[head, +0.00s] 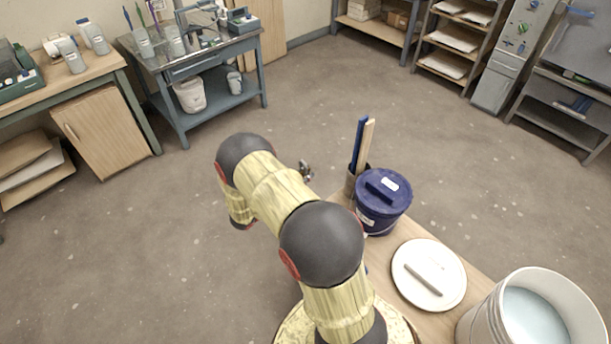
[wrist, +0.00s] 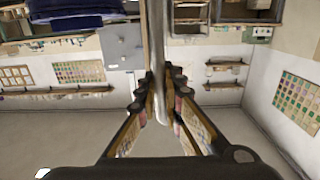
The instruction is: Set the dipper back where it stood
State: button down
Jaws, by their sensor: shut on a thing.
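In the wrist view my gripper (wrist: 166,90) is shut on a long pale rod, the dipper's handle (wrist: 158,45). The rod runs from the top edge down between the fingers, and I cannot see the dipper's far end. In the head view my arm hides most of the gripper. A small dark metallic shape beside the arm is too small to tell apart. A narrow holder (head: 350,184) with a blue stick (head: 358,143) and a wooden stick (head: 366,145) stands on the work table (head: 478,283), beside a dark blue lidded bucket (head: 376,218).
A round white lid (head: 408,297) with a grey handle lies on the table. An open white bucket (head: 480,325) of pale blue glaze stands at right. A blue-grey bench (head: 185,72) is at the back left, shelves (head: 452,40) at the back right. The floor between is clear.

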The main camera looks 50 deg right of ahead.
jog(key=shift+f+b, duration=0.3)
jog(key=shift+f, duration=0.15)
jog(key=c, duration=1.9)
grip_release()
jog(key=shift+o, duration=0.4)
jog(key=o, duration=0.7)
jog(key=shift+o, duration=0.5)
jog(key=w+f+n+p, duration=0.1)
jog(key=p, duration=0.3)
jog(key=shift+w+f, duration=0.1)
jog(key=shift+w, duration=0.3)
